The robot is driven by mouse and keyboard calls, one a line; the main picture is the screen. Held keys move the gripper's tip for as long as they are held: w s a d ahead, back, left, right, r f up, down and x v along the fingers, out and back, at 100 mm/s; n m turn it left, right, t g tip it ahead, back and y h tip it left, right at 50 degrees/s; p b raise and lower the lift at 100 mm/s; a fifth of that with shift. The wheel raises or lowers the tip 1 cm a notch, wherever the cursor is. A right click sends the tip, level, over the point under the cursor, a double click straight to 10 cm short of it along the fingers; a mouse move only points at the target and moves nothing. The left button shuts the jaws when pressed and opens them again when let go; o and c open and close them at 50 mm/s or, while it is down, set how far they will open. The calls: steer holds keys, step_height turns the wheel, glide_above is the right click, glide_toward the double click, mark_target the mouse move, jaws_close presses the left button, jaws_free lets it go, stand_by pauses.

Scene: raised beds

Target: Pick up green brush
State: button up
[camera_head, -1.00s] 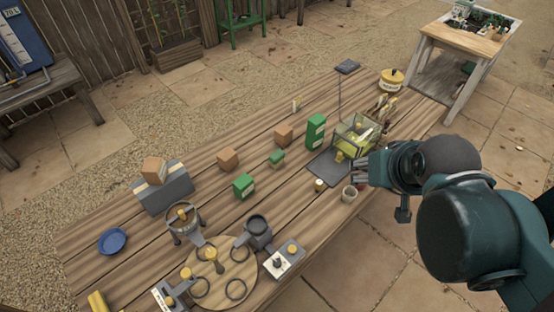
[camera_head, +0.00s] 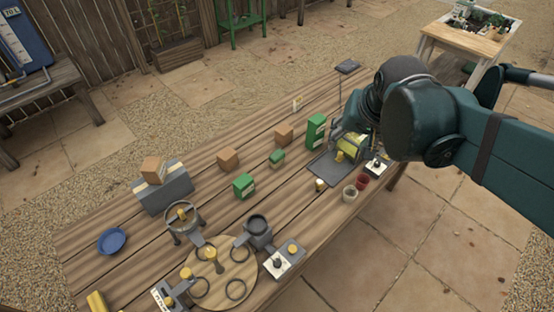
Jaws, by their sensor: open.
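I cannot make out a clear green brush. A small green block-like item (camera_head: 277,157) on the wooden table could be it, but its bristles are too small to tell. A taller green box (camera_head: 316,130) stands right of it, and another green box (camera_head: 243,185) sits nearer the front. My gripper (camera_head: 344,128) is open, over the right part of the table by the glass box (camera_head: 347,145). It is apart from the small green item, with the tall green box between them. My arm hides the area behind the glass box.
A round board (camera_head: 222,270) with metal parts lies at the front.

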steer(key=w+a+f+m+g, duration=0.1)
steer(key=w+a+f+m, duration=0.2)
steer(key=w, duration=0.5)
steer(key=m+g+b, duration=0.2)
steer(key=m+g, duration=0.1)
steer(key=g, duration=0.1)
glide_above(277, 154)
steer(key=f, duration=1.5)
steer(key=d+f, duration=0.1)
steer(key=f, duration=0.6)
steer(key=shift+f, duration=0.15)
steer(key=shift+w+a+f, duration=0.15)
steer(key=shift+a+f, duration=0.2)
steer(key=shift+f, duration=0.25)
steer(key=shift+f, duration=1.3)
steer(key=shift+a+f, duration=0.15)
steer(key=shift+f, duration=2.45)
